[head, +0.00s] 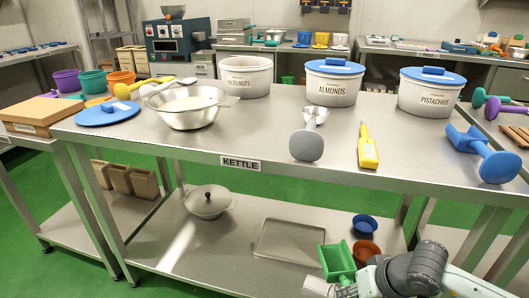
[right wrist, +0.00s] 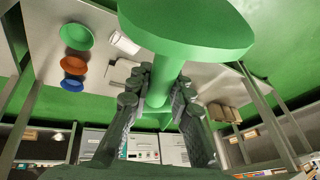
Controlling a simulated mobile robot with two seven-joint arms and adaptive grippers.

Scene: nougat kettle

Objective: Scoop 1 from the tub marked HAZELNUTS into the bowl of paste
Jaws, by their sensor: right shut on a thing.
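The white tub marked HAZELNUTS (head: 245,78) stands open at the back of the steel table. A blue lid (head: 107,113) lies flat at the table's left end. The metal bowl of paste (head: 188,118) stands in front of the tub, slightly left, with pale paste inside. My right gripper (head: 348,288) is low at the table's front, below the tabletop. It is shut on a green scoop (head: 337,262). In the right wrist view, the fingers (right wrist: 160,90) close around the scoop's green handle (right wrist: 158,78). The scoop's inside is hard to make out. My left gripper is out of view.
Lidded ALMONDS (head: 332,88) and PISTACHIOS (head: 428,100) tubs stand right of the open tub. The lower shelf holds a lidded pot (head: 208,203) and a tray (head: 288,240).

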